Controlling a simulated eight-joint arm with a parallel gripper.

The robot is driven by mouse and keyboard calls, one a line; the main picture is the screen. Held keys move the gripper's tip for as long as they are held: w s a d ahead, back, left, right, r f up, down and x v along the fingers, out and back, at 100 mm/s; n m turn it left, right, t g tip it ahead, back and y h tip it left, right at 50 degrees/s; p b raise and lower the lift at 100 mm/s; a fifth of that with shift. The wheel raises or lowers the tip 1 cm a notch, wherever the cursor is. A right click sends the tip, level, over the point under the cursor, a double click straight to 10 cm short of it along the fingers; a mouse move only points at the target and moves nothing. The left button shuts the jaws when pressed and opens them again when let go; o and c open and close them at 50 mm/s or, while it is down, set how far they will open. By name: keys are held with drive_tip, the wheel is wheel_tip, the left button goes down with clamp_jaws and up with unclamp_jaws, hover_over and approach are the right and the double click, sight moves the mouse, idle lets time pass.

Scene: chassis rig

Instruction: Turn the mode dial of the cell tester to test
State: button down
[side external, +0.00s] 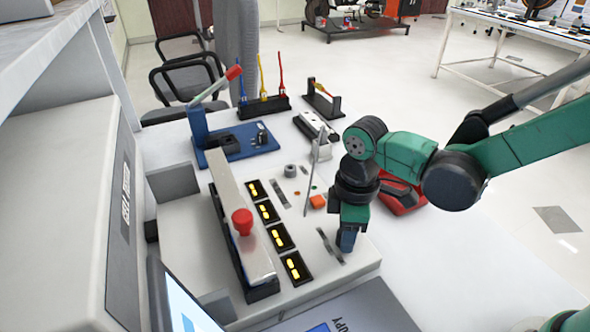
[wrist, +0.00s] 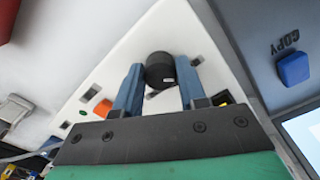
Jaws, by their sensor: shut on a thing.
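The cell tester (side external: 190,235) is a white bench unit with a sloped top panel. My gripper (side external: 347,240) points down at the front right part of that panel. In the wrist view its two blue fingers (wrist: 158,88) are shut on a round black knob, the mode dial (wrist: 157,60), one finger on each side. A short light mark sits on the panel by the dial; its lettering cannot be read. In the side view the dial is hidden behind my gripper.
A metal clamp bar with a red knob (side external: 242,222) lies beside several black cell slots (side external: 280,238). An orange button (side external: 317,202) and a grey knob (side external: 290,170) are on the panel. A blue lever fixture (side external: 225,142) stands behind. A grey COPY unit (side external: 375,310) is in front.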

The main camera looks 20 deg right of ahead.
drive_tip(key=shift+m, duration=0.4)
drive_tip(key=m, duration=0.4)
drive_tip(key=shift+m, duration=2.5)
drive_tip(key=shift+c, duration=2.4)
unclamp_jaws()
drive_tip(key=shift+r, duration=0.1)
drive_tip(key=shift+a+r, duration=0.1)
drive_tip(key=shift+r, duration=2.65)
